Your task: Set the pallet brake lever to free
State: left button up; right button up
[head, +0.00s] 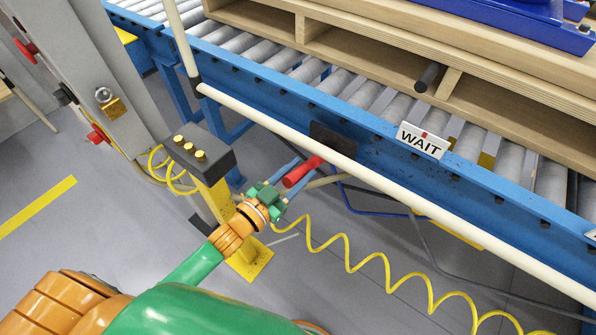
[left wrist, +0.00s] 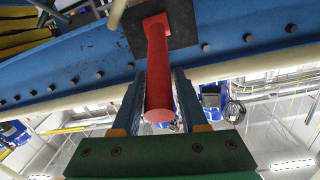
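The red brake lever (head: 302,172) sticks out from a dark square plate (head: 333,138) on the blue side rail of the roller conveyor. In the left wrist view the lever (left wrist: 159,70) runs from the plate (left wrist: 180,28) down towards the camera, its round end between the fingers. My left gripper (head: 285,181), with green body and blue fingers, is at the lever's free end. Its fingers (left wrist: 159,105) are apart, one on each side of the lever; no firm grip shows. My right gripper is out of view.
A cream rail (head: 400,185) runs along the conveyor front, close to the lever. A "WAIT" sign (head: 423,139) hangs to the right. A wooden pallet (head: 400,65) rests on the rollers. A button box (head: 198,150) on a yellow post stands left of my gripper; a coiled yellow hose (head: 385,262) hangs below.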

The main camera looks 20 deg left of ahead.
pick_arm(q)
jog(key=shift+o, duration=1)
jog(key=v, duration=0.7)
